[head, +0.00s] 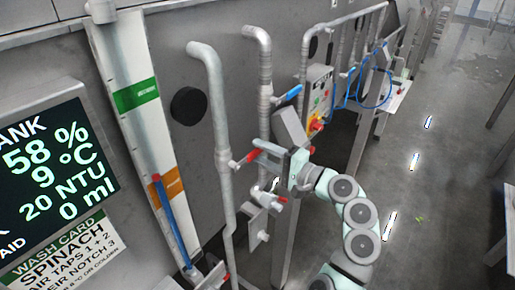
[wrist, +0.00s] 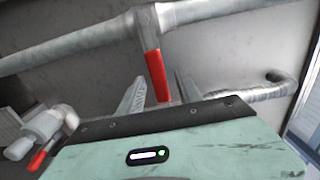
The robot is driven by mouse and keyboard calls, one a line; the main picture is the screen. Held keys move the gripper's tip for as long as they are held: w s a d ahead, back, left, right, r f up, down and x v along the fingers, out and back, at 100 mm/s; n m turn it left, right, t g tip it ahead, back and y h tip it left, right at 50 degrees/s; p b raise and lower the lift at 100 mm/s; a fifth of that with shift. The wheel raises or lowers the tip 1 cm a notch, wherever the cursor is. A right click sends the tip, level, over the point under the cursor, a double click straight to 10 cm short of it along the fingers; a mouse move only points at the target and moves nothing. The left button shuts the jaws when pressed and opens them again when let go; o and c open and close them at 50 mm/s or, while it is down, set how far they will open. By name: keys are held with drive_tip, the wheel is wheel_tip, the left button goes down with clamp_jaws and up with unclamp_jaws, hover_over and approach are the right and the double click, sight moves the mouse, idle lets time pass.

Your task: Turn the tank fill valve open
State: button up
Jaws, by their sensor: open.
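A red-handled lever valve sits on a vertical grey pipe; its red lever (head: 245,158) is just off my gripper's tips. In the wrist view the red lever (wrist: 156,74) hangs from the pipe fitting and shows between my two fingers. My gripper (head: 260,152) is open, reaching in from the right; its fingers also show in the wrist view (wrist: 161,90). I cannot tell whether a finger touches the lever. No label naming the valve is readable. A display (head: 55,165) reads 58 %, 9 °C, 20 NTU and 0 ml.
A blue lever (head: 288,95) sits on the neighbouring pipe. A red-handled tap (head: 268,197) is below my gripper and shows at lower left in the wrist view (wrist: 40,155). A control box (head: 318,95) with buttons stands behind.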

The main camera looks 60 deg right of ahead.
drive_tip(key=shift+x, duration=0.95)
drive_tip(key=shift+c, duration=0.2)
clamp_jaws()
idle(0.6)
